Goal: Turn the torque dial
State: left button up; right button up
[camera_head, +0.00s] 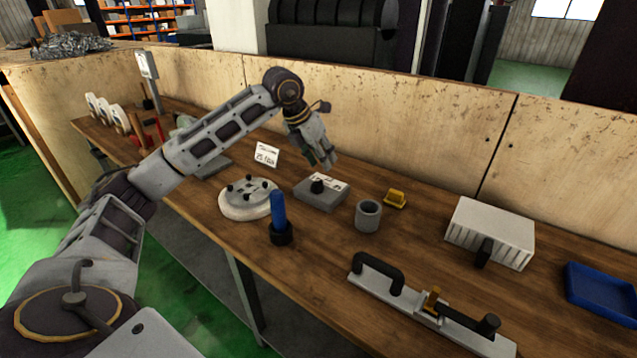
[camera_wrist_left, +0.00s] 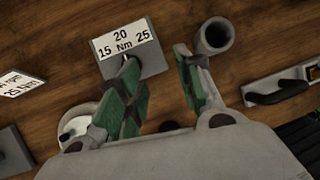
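The torque dial is a grey block (camera_head: 319,198) with a black knob (camera_head: 317,186) and a white label (camera_head: 330,180), standing on the wooden bench in the head view. In the left wrist view its label (camera_wrist_left: 124,38) reads 15, 20, 25 Nm, and part of the grey block (camera_wrist_left: 150,60) shows; the knob is hidden there, apparently behind a finger. My left gripper (camera_head: 322,161) hangs above the dial, fingers pointing down, apart from it. In the wrist view the green-padded fingers (camera_wrist_left: 160,88) are spread with nothing between them. My right gripper is not in view.
A round plate with black knobs (camera_head: 240,205), a blue-handled tool (camera_head: 278,208), a grey hollow cylinder (camera_head: 368,218) and a yellow piece (camera_head: 396,199) surround the dial. A small card (camera_head: 266,154) stands behind. A ribbed box (camera_head: 488,230) and blue tray (camera_head: 602,292) are further right.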

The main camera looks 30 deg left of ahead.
aim_at(317, 181)
pick_arm(q)
jog(key=shift+n+y, duration=0.5)
jog(key=shift+y, duration=0.4)
jog(key=a, duration=0.3)
jog(key=a+r, duration=0.1)
jog(key=a, duration=0.1)
jog(key=shift+s, duration=0.25)
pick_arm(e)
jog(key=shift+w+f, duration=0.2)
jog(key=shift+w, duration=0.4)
pick_arm(q)
jog(key=shift+w+f, duration=0.1)
jog(key=shift+f, duration=0.05)
jog(key=b+x, duration=0.1)
jog(key=x, duration=1)
jog(key=shift+f, duration=0.3)
jog(key=shift+x, duration=1)
jog(key=shift+c, duration=0.5)
grip_shut()
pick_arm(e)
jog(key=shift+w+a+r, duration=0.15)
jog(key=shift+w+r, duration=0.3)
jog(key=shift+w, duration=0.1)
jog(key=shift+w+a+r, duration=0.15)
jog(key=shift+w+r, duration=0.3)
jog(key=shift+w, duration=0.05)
